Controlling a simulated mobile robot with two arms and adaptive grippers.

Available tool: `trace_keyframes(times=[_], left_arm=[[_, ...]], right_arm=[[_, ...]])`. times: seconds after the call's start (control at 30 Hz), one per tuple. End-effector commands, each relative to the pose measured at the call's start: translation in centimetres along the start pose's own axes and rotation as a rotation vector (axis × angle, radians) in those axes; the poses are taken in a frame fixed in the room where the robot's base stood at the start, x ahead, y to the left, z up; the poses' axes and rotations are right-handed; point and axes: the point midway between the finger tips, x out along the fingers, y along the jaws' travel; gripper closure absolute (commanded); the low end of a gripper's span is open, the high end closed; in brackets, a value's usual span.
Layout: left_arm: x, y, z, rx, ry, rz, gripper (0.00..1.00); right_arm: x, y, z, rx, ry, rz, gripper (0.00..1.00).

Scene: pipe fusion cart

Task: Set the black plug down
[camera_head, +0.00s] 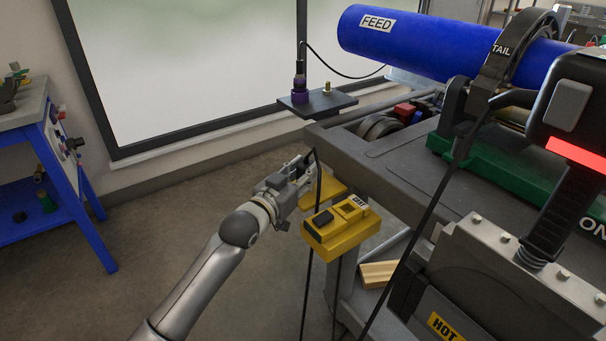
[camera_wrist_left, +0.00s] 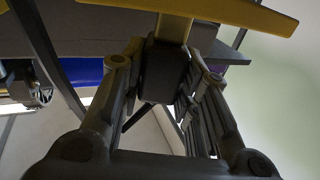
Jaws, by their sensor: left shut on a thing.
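My left gripper (camera_head: 305,176) is beside the cart's left side, next to a yellow bracket (camera_head: 326,190). In the left wrist view, its fingers (camera_wrist_left: 165,80) are shut on the black plug (camera_wrist_left: 164,72), a dark block. Yellow bracket parts (camera_wrist_left: 190,8) cross the top of that view, close to the plug. In the head view the plug is mostly hidden by the fingers; a black cable hangs down there. I cannot tell whether the plug touches the bracket. My right gripper is not in view.
A yellow box (camera_head: 345,238) with a black part on top sits just right of the gripper. The grey cart (camera_head: 390,165) carries a blue pipe (camera_head: 420,45) marked FEED. A small dark shelf (camera_head: 335,105) juts out above. A blue bench (camera_head: 55,160) stands left; open floor lies between.

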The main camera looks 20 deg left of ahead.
Motion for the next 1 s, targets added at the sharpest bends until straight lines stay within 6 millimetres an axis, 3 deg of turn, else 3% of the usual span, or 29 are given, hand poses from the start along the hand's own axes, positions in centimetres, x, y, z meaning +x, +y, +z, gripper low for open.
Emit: trace_keyframes(times=[0.3,0.33,0.5,0.87,1.0], left_arm=[[0.0,0.0,0.3,0.000,0.000,0.000,0.95],[0.0,0.0,0.3,0.000,-0.001,0.000,0.68],[0.0,0.0,0.3,0.000,-0.001,0.000,0.49],[0.0,0.0,-0.2,0.001,0.001,0.000,0.49],[-1.6,0.0,0.1,0.001,-0.004,0.000,0.49]], right_arm=[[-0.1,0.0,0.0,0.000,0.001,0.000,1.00],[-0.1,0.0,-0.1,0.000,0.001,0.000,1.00],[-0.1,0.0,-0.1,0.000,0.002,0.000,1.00],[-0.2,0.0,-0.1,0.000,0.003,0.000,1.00],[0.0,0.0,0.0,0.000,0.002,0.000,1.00]])
